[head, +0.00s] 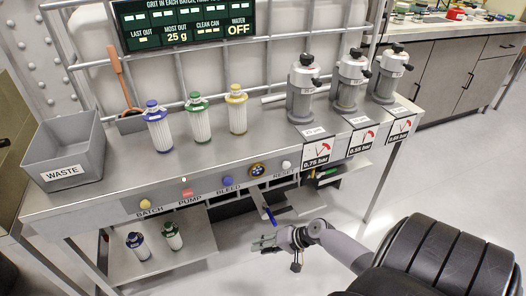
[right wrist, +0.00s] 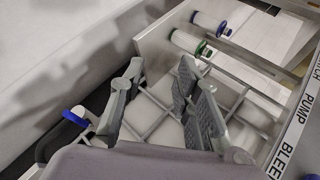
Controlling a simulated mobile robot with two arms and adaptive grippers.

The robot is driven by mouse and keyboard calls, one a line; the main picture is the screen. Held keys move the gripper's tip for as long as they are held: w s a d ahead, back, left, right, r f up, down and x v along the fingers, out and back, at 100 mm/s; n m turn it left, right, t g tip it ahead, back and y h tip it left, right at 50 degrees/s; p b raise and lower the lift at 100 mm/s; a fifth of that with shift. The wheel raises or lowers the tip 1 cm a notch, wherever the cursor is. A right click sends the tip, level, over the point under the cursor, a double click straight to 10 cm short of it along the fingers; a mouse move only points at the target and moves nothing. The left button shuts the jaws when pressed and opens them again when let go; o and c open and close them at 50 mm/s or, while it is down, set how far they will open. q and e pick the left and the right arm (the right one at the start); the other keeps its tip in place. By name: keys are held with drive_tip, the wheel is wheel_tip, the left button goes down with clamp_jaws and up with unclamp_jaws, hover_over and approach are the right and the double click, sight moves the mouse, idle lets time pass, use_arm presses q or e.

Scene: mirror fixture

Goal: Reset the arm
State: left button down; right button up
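My right gripper (head: 265,243) is in front of the bench, below its front panel, with its arm coming in from the lower right. In the right wrist view its two fingers (right wrist: 158,98) are apart with nothing between them. A lever with a blue end (head: 270,216) hangs from the bench front just above the gripper, apart from it as far as I can tell. A blue-ended part (right wrist: 80,112) also shows left of the fingers in the right wrist view. The white button labelled RESET (head: 286,165) is on the panel. My left gripper is not visible.
The bench (head: 230,150) carries a grey WASTE bin (head: 65,150), three capped filters (head: 197,120) and three grey canisters (head: 350,80). Two more filters stand on the lower shelf (head: 150,262). Open floor (head: 440,160) lies right of the bench.

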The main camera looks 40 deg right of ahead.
idle(0.3)
